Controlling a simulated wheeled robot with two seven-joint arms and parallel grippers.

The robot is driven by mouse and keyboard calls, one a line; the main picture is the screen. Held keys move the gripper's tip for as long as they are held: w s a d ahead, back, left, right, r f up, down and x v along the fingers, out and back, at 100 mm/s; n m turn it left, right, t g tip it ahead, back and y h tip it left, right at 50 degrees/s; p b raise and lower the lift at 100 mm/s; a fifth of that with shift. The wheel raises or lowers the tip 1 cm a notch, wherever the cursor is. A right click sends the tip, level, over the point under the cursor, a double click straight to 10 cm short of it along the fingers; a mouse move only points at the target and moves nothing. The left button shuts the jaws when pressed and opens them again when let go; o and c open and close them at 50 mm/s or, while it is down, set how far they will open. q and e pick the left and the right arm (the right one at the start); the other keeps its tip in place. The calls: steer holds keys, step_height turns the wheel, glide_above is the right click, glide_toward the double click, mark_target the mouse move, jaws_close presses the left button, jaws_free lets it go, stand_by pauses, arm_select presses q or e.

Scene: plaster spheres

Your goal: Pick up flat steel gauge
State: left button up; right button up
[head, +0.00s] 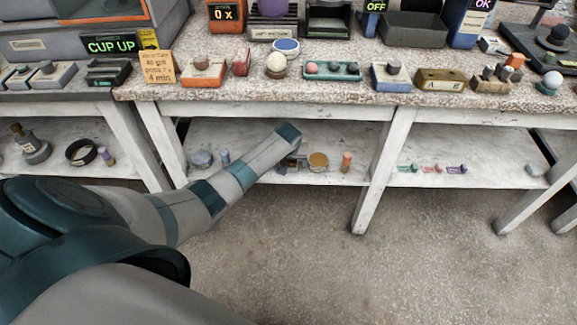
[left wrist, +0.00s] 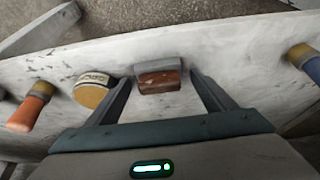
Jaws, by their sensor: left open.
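In the left wrist view, a small block (left wrist: 158,77) with a grey top and a reddish-brown face stands on the white shelf. I cannot tell whether it is the flat steel gauge; no other piece is clearly one. My left gripper (left wrist: 162,88) is open, with one finger to each side of the block. No contact with it can be made out. In the head view my left arm reaches under the bench to the lower shelf, and its fingers are not clearly seen. My right gripper is in neither view.
On the lower shelf (head: 330,140), a round tin (head: 318,161) and an orange bottle (head: 346,162) stand beside the block. A blue bottle (head: 225,156) stands to the left. The crowded bench top (head: 225,103) overhangs the shelf, and a white leg (head: 372,180) rises to the right.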

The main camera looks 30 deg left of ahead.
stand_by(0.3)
arm_select(q)
steer(key=c, duration=1.4)
steer(key=shift+r, duration=0.15)
